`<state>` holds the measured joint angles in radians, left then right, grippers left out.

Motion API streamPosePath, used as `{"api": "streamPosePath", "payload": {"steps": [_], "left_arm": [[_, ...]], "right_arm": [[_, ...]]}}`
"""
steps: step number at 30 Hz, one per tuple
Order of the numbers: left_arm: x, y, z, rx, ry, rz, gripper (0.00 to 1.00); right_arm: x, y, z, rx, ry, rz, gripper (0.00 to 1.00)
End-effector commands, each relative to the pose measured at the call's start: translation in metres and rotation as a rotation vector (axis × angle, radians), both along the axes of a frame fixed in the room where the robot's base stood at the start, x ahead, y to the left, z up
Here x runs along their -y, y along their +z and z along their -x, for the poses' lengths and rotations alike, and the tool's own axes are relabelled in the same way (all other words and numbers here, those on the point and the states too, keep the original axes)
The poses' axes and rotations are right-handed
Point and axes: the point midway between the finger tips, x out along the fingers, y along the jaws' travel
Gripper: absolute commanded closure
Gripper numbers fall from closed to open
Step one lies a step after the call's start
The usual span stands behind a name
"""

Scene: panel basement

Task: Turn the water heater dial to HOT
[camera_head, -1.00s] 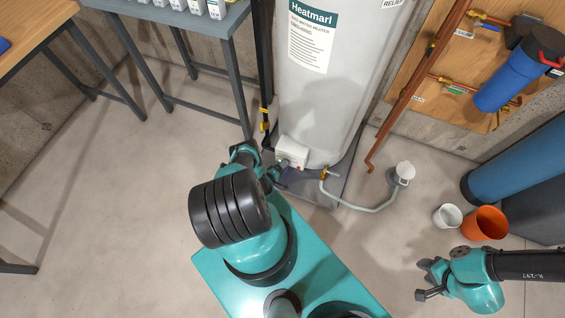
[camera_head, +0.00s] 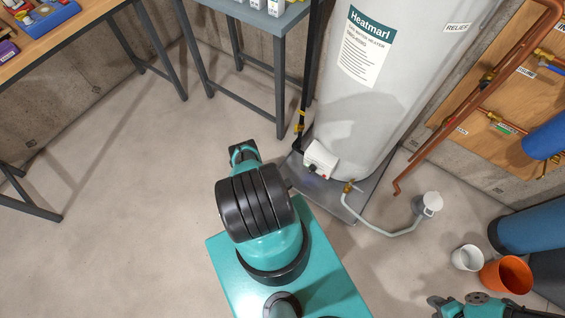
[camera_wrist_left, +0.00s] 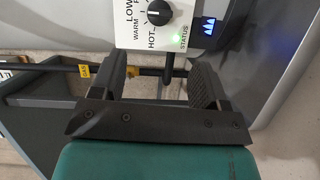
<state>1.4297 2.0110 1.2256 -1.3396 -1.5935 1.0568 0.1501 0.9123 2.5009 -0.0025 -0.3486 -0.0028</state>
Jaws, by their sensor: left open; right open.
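The water heater (camera_head: 372,110) is a tall white cylinder on a grey pan, with a white control box (camera_head: 320,158) low on its front. In the left wrist view, the black round dial (camera_wrist_left: 158,13) sits on the white panel, with LOW, WARM and HOT printed around its left and lower side. My right gripper (camera_head: 440,303) is open at the bottom right, partly cut off.
A drain hose (camera_head: 385,231) curves from the heater's valve to a white floor fitting (camera_head: 430,204). A white bucket (camera_head: 467,258) and an orange bucket (camera_head: 506,274) stand at right. A grey table (camera_head: 262,22) stands behind. The floor left of my arm is clear.

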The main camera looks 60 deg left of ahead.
Motion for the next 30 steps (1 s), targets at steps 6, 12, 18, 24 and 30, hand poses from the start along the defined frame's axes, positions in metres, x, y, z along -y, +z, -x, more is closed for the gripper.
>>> {"api": "streamPosePath", "payload": {"steps": [6, 12, 18, 24, 30], "left_arm": [[0.002, 0.001, 0.029, -0.001, 0.002, 0.001, 0.32], [0.003, 0.001, 0.038, 0.0, 0.0, 0.0, 0.32], [0.003, 0.001, 0.039, 0.0, -0.001, 0.0, 0.32], [0.001, 0.003, 0.034, -0.01, -0.005, -0.006, 0.46], [-0.008, 0.012, -0.002, -0.101, -0.046, -0.053, 0.65]], "right_arm": [[0.0, 0.0, 0.0, 0.0, 0.0, 0.0, 0.57], [0.0, 0.0, 0.0, 0.0, 0.0, 0.0, 0.57], [0.0, 0.0, 0.0, 0.0, 0.0, 0.0, 0.57], [0.0, 0.0, 0.0, 0.0, 0.0, 0.0, 0.57], [0.0, 0.0, 0.0, 0.0, 0.0, 0.0, 0.57]]}}
